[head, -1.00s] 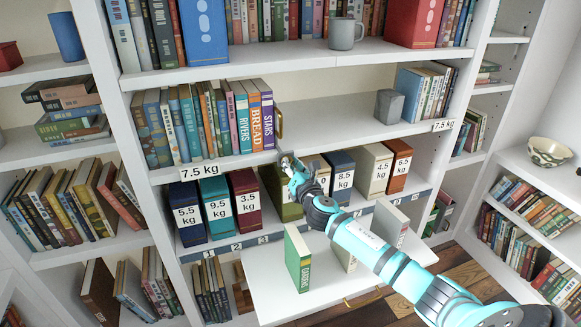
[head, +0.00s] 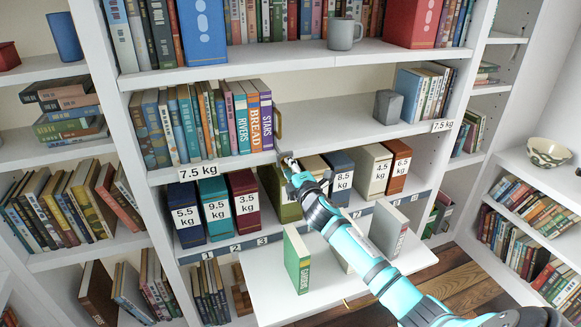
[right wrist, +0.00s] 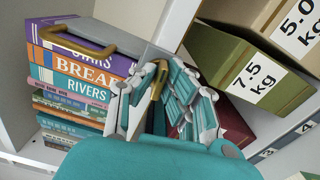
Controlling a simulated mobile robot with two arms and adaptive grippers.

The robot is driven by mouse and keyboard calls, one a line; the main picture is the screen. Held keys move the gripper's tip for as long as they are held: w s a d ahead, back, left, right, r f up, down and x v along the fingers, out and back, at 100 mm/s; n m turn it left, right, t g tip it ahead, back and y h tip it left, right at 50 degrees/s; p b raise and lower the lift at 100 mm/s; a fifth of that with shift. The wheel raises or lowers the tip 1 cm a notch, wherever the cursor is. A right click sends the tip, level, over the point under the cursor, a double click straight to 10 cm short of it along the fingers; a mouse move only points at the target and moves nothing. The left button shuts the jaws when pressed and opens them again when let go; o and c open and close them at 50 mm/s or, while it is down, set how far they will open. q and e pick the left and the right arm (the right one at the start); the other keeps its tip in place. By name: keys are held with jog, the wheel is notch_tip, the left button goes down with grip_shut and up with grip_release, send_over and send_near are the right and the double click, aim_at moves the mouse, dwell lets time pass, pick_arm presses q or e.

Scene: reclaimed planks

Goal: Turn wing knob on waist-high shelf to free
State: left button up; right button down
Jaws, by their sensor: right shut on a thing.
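My right gripper (head: 287,160) is at the front edge of the waist-high shelf (head: 330,137), just right of the row of upright books. In the right wrist view its fingers (right wrist: 155,100) are closed around a brass-coloured piece (right wrist: 159,78), which looks like the wing knob. The fingers hide most of it, so its angle cannot be told. A brass bracket or handle (right wrist: 92,40) stands beside the purple STARS book; it also shows in the head view (head: 279,122). My left gripper is not in view.
Labelled weight boxes, such as the red 3.5 kg box (head: 244,195) and the green 7.5 kg box (right wrist: 240,75), stand on the shelf below. A pulled-out white board (head: 270,290) carries a green book (head: 297,262). A grey block (head: 387,107) stands farther right.

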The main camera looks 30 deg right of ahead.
jog(key=shift+m, duration=0.7)
jog(key=c, duration=1.4)
grip_release()
jog(key=shift+s, duration=0.1)
jog(key=v, duration=1.2)
jog(key=shift+f, duration=0.1)
